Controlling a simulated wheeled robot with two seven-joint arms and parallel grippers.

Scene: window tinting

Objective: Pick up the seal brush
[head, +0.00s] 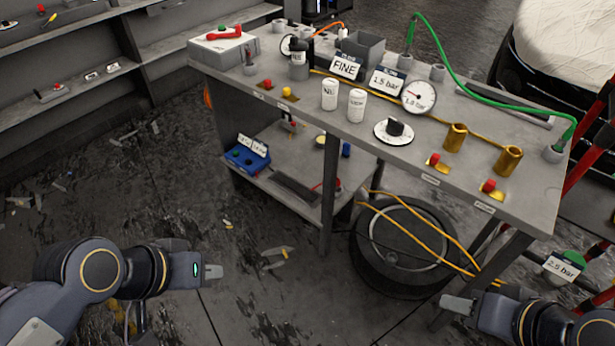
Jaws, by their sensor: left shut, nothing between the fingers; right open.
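I cannot pick out the seal brush with certainty among the small items in the head view. My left gripper (213,274) is shut and empty, over the littered floor in front of the workbench (345,140). My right gripper (458,303) is open and empty, low at the right, below the bench's front edge. Both grippers are well apart from everything on the bench top.
The bench holds white canisters (330,95), brass cups (455,137), a pressure gauge (418,96) and a grey bin (362,50). A blue caddy (247,155) sits on its lower shelf. A black tank (405,245) stands beneath. Wall shelves (60,85) hold small items.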

